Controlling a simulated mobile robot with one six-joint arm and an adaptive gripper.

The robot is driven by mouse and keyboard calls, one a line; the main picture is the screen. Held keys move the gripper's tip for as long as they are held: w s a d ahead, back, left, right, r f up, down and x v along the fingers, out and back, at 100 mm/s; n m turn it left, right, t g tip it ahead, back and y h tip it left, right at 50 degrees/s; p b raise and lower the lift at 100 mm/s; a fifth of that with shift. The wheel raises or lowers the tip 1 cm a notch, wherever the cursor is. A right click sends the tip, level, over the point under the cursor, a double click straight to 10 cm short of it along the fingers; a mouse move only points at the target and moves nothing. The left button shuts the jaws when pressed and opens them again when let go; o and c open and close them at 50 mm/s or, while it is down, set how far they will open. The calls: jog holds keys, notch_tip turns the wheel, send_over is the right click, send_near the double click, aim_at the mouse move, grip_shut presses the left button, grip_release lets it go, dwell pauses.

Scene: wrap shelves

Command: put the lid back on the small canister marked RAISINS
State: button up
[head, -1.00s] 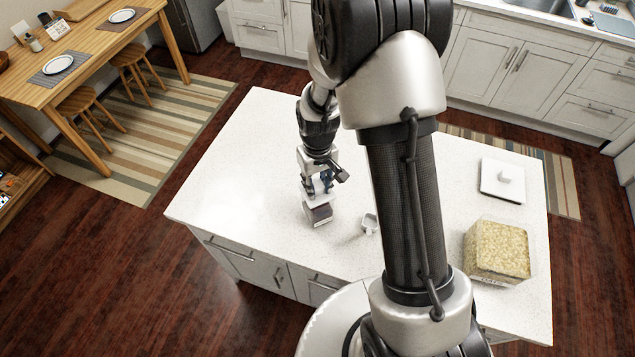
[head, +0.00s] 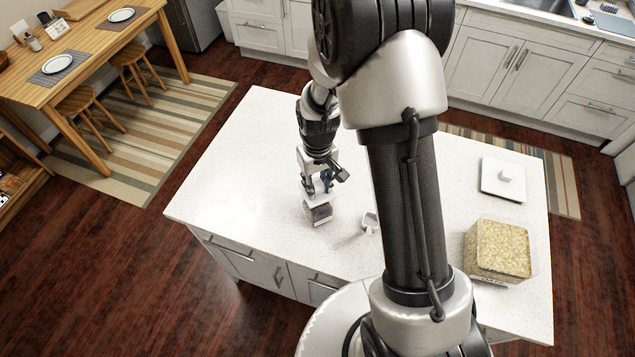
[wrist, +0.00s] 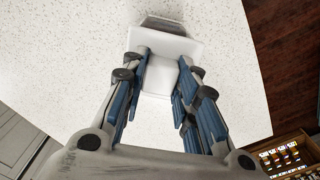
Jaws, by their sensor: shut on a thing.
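The small canister (head: 320,215) stands on the island with dark contents inside; its label cannot be read. My gripper (head: 319,187) points down over it, shut on the knob (wrist: 160,76) of a white square lid. The lid (wrist: 172,46) sits at the canister's top in the head view, but whether it touches the rim I cannot tell. In the wrist view a dark sliver of the canister (wrist: 164,24) shows past the lid's far edge; the lid hides the rest.
A small white scoop-like item (head: 369,222) lies right of the canister. A large clear canister (head: 497,250) of pale yellow contents stands at the right, with a large white lid (head: 500,188) lying behind it. The island's left side is clear.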

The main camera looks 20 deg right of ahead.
aim_at(318, 185)
jog(key=shift+f+b, duration=0.65)
jog(key=shift+b, duration=0.05)
dwell(0.9)
jog(key=o, duration=1.1)
jog(key=shift+o, duration=0.5)
jog(key=o, duration=0.5)
jog(key=shift+r+p, duration=2.4)
jog(key=shift+r, duration=1.1)
